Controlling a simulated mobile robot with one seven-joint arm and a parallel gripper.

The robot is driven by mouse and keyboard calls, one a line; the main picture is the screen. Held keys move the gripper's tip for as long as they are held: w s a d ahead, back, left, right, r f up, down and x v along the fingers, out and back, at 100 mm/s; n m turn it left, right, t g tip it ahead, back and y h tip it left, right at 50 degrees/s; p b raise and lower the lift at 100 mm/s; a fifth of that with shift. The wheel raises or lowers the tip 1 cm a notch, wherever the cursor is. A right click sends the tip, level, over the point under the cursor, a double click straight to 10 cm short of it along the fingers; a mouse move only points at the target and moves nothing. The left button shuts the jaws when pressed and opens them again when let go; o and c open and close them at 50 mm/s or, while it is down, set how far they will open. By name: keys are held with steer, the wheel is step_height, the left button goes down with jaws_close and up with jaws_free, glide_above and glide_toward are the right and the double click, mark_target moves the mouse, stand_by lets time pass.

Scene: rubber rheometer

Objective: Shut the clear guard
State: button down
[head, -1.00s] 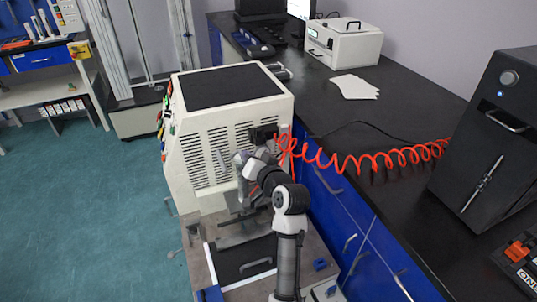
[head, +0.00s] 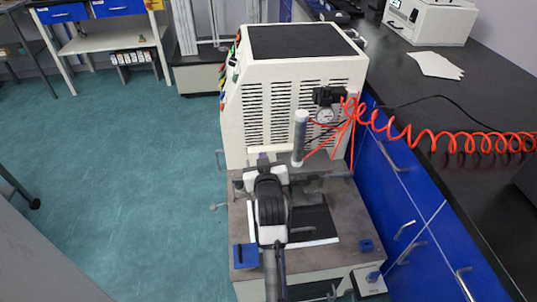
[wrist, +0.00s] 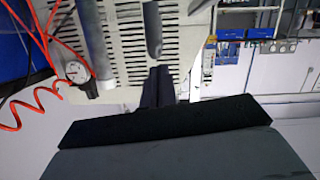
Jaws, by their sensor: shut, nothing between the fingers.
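A small press station stands in front of the white vented cabinet (head: 297,105) in the head view. A faint see-through pane, seemingly the clear guard (head: 309,187), shows there to the right of my arm. Its outline is hard to make out, and my arm covers part of the station. A metal handle (head: 302,230) lies over a dark panel below it. My gripper (wrist: 158,85) is shut and empty in the wrist view, its dark fingers pointing at the cabinet front. A grey bar (wrist: 153,32) stands beyond the fingertips. Contact cannot be told.
A pale cylinder (head: 299,138) and a pressure gauge (head: 325,115) with red hoses are right of my arm. The gauge also shows in the wrist view (wrist: 76,71). A black counter with blue drawers (head: 395,165) bounds the right. Open floor (head: 120,180) lies left.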

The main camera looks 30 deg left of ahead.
steer(key=shift+s+a+f+n+b, duration=0.15)
steer(key=shift+f+n+b, duration=0.15)
steer(key=shift+f, duration=0.65)
steer(key=shift+f, duration=0.1)
